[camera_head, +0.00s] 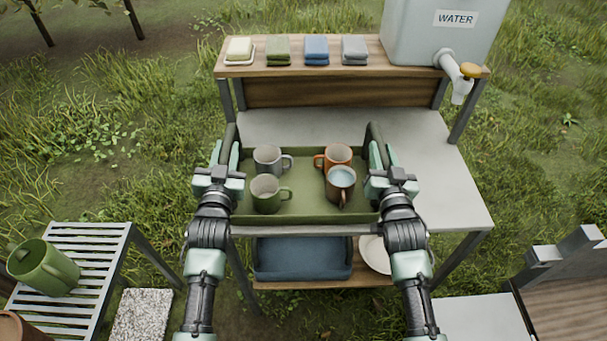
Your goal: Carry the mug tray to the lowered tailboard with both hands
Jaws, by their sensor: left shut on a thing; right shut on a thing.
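The green mug tray (308,216) is in the middle of the head view, over the front part of the grey table. On it stand a grey mug (267,157), a green mug (266,192), an orange mug (334,156) and a brown mug (341,184) with a pale blue inside. My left gripper (229,155) is shut on the tray's left end. My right gripper (380,155) is shut on its right end. The fingers partly hide both ends. I cannot tell whether the tray touches the table. The tailboard may be the grey board (480,318) at the lower right.
The grey table (440,170) has bare room on the right. Its back shelf (300,70) holds soap, folded cloths (316,50) and a water tank (440,35). A blue bin (302,258) and white plate (374,253) sit below. A slatted rack (85,245) with a green jug (43,267) stands left.

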